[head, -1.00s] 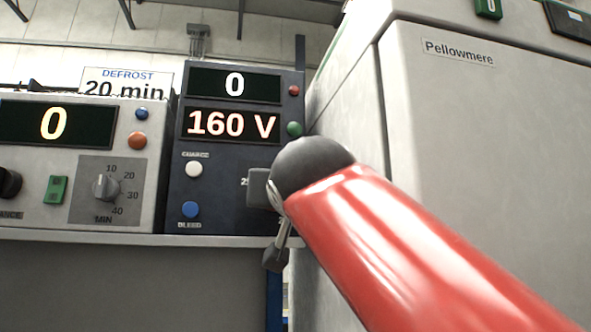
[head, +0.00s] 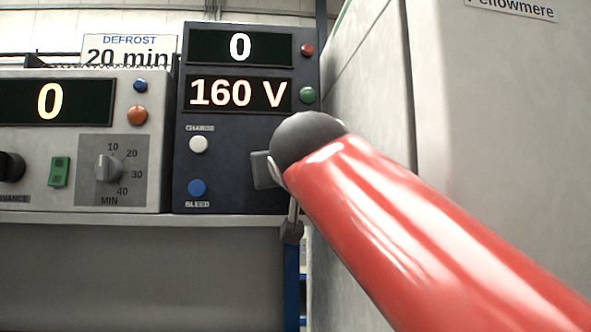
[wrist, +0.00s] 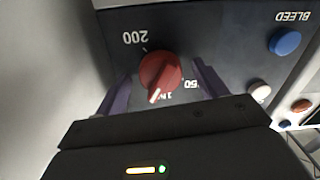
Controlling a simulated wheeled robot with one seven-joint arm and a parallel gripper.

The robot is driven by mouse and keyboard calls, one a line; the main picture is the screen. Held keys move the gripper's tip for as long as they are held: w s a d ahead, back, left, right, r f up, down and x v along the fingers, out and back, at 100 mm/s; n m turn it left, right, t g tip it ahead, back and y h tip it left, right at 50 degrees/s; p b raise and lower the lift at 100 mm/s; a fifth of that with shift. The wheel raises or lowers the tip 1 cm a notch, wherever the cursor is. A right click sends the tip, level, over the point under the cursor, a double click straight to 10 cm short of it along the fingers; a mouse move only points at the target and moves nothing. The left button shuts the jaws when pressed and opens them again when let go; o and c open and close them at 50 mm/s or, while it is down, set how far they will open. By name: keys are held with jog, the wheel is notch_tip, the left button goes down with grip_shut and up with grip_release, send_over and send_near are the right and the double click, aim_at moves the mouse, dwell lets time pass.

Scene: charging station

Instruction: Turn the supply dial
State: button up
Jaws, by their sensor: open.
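A red dial (wrist: 160,72) sits on the dark panel in the wrist view, which appears upside down. Its pale pointer faces the picture's lower left. A "200" mark is beside it, and other numbers are partly covered by the dial and gripper. My gripper (wrist: 162,74) is open, with one finger on each side of the dial; whether they touch it is unclear. In the head view my red arm hides the dial on the dark supply unit (head: 235,150). That unit's lower display (head: 238,94) reads 160 V, its upper display (head: 239,47) 0.
The supply unit has a white charge button (head: 198,144), a blue bleed button (head: 197,187), and red and green buttons at right. A grey unit with a minute dial (head: 109,169) stands at left. A tall pale cabinet (head: 480,90) is close on the right.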

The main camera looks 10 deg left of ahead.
jog(key=shift+c, duration=0.3)
jog(key=c, duration=0.9)
jog(key=shift+m+b, duration=1)
jog(key=shift+m, duration=1.9)
